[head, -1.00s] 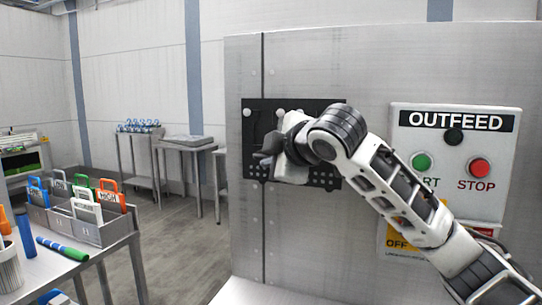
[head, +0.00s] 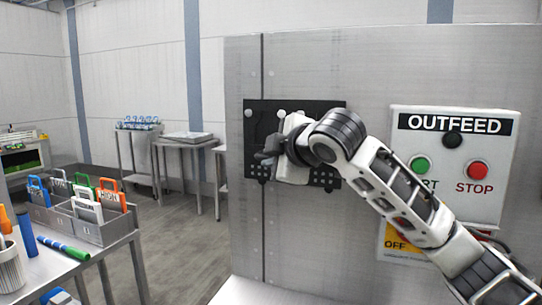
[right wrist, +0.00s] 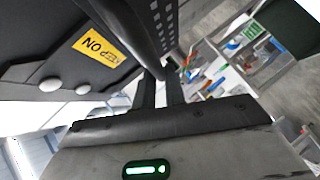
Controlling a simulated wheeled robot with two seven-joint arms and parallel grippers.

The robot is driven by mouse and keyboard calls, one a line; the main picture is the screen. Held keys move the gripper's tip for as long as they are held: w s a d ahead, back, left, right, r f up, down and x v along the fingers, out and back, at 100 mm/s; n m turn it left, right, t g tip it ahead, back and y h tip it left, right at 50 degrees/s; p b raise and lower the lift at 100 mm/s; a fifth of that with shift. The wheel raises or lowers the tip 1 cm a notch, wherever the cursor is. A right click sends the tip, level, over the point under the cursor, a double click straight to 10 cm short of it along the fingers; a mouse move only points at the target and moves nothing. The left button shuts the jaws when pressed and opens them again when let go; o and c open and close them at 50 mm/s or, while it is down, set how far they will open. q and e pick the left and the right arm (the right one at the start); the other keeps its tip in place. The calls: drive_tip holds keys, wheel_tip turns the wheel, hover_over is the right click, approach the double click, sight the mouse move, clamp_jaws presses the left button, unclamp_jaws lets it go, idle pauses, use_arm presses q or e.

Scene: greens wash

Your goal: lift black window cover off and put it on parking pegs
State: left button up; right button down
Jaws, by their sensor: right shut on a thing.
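The black window cover (head: 264,114) is upright against the grey metal wall panel (head: 375,65), with pale round knobs near its top and rows of small holes along its bottom. My right gripper (head: 269,156) is in front of its lower left part and hides much of its middle. In the right wrist view the fingers (right wrist: 161,90) are shut on a dark bar of the cover; its dark face (right wrist: 45,62) carries a yellow label and two round knobs. The exact contact is partly hidden. I cannot make out the parking pegs. My left gripper is not in view.
An OUTFEED control box (head: 452,185) with green and red buttons is right of the cover, partly behind my right arm. At left, a table (head: 110,243) holds a grey bin (head: 100,232) of coloured tags. Small metal tables (head: 188,142) stand behind. The floor between is clear.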

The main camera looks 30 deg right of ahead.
drive_tip(key=shift+w+d+p, duration=0.6)
drive_tip(key=shift+w+d, duration=0.15)
drive_tip(key=shift+d, duration=0.15)
idle(0.4)
drive_tip(key=shift+p, duration=0.35)
drive_tip(key=shift+f, duration=0.1)
drive_tip(key=shift+f+b, duration=0.85)
drive_tip(key=shift+f, duration=0.6)
drive_tip(key=shift+f, duration=0.15)
